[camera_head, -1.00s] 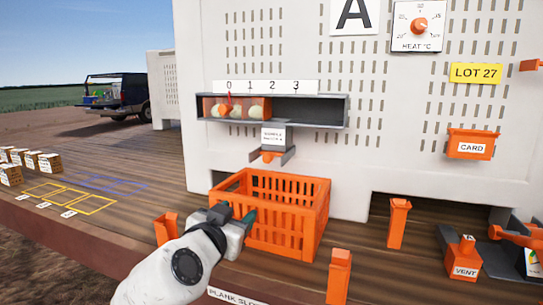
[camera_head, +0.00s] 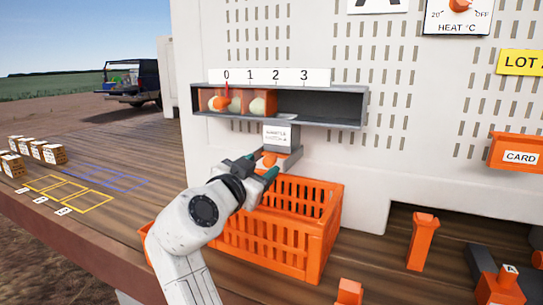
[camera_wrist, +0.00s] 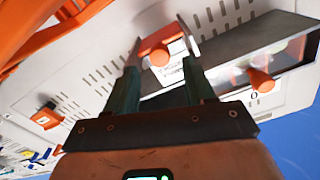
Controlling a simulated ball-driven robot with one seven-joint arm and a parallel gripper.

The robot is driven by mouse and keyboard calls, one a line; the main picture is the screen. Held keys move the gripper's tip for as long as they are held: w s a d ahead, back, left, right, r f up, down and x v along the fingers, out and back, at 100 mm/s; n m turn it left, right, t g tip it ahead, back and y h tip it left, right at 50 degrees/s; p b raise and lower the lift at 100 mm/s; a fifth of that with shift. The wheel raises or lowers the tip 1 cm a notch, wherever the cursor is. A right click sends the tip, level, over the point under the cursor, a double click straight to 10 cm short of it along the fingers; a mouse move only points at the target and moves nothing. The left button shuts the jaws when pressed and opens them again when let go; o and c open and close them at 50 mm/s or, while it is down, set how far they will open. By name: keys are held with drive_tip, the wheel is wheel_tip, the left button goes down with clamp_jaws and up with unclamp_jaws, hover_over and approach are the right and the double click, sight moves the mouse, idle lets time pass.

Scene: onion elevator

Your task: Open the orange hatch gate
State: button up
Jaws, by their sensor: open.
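The orange hatch gate (camera_head: 268,158) sits at the grey chute under the narrow shelf, below a small white label. It has a round knob and also shows in the wrist view (camera_wrist: 158,42). My gripper (camera_head: 262,170) is open just in front of it, above the crate. In the wrist view, my gripper's fingers (camera_wrist: 161,68) stand on either side of the gate with its knob between them. I cannot tell whether they touch it. My gripper partly hides the gate in the head view.
An orange crate (camera_head: 315,238) stands on the planks below the chute. The shelf (camera_head: 325,108) above holds pale onions and an orange slider (camera_head: 221,102). An orange post (camera_head: 422,240) and a card holder (camera_head: 516,152) are at the right.

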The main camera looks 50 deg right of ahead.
sight(267, 162)
drive_tip(key=p+x, duration=0.1)
drive_tip(key=x, duration=0.5)
drive_tip(key=shift+d, duration=0.1)
clamp_jaws()
idle(0.4)
